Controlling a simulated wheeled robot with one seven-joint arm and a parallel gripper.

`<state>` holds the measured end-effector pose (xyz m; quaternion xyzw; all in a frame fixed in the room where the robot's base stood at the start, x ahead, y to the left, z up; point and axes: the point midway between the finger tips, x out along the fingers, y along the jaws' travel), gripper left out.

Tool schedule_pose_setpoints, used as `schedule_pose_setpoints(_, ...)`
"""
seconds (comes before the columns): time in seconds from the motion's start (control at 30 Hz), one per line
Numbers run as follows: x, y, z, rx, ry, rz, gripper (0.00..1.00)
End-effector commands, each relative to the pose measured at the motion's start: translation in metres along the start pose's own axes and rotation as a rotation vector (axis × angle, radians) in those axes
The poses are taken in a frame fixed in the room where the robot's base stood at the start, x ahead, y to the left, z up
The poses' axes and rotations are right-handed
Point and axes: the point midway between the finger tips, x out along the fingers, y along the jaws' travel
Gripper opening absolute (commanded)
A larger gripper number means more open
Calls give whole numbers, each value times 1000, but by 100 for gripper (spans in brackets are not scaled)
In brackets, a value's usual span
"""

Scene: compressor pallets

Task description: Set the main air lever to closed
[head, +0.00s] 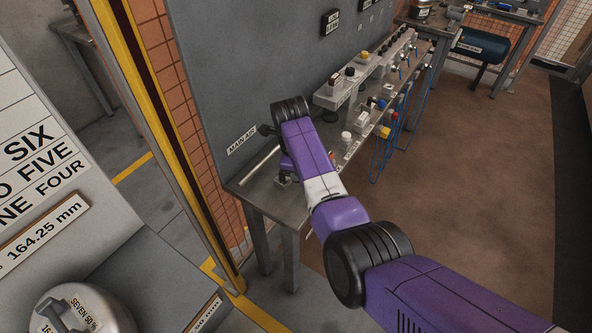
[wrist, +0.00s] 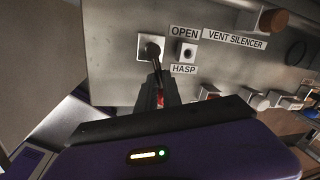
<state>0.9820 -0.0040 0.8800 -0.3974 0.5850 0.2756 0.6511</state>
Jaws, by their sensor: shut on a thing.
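The main air lever shows in the wrist view as a dark stem (wrist: 151,52) on a pale square plate (wrist: 142,43), beside the OPEN label (wrist: 184,32). My gripper (wrist: 158,92) is shut on the lever, with a bit of red showing at the jaws. The stem runs from the plate down to the fingers. In the head view the MAIN AIR label (head: 241,140) is on the grey panel above the left end of the bench. My arm covers most of the lever there, so its exact angle cannot be told.
A HASP label (wrist: 184,69) and a small socket (wrist: 187,53) sit right of the lever. The VENT SILENCER label (wrist: 234,39) and a brown knob (wrist: 273,20) are farther right. Valves and blue hoses (head: 384,150) line the bench's right side. The brown floor (head: 480,180) is clear.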

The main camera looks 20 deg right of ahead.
Motion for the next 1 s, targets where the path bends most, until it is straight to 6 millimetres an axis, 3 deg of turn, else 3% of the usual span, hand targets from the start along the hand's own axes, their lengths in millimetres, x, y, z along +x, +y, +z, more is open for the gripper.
schedule_pose_setpoints(0.43, -2, 12, 5, 295, 59, 0, 0)
schedule_pose_setpoints(1.0, -3, 15, 6, 379, 75, 1, 0)
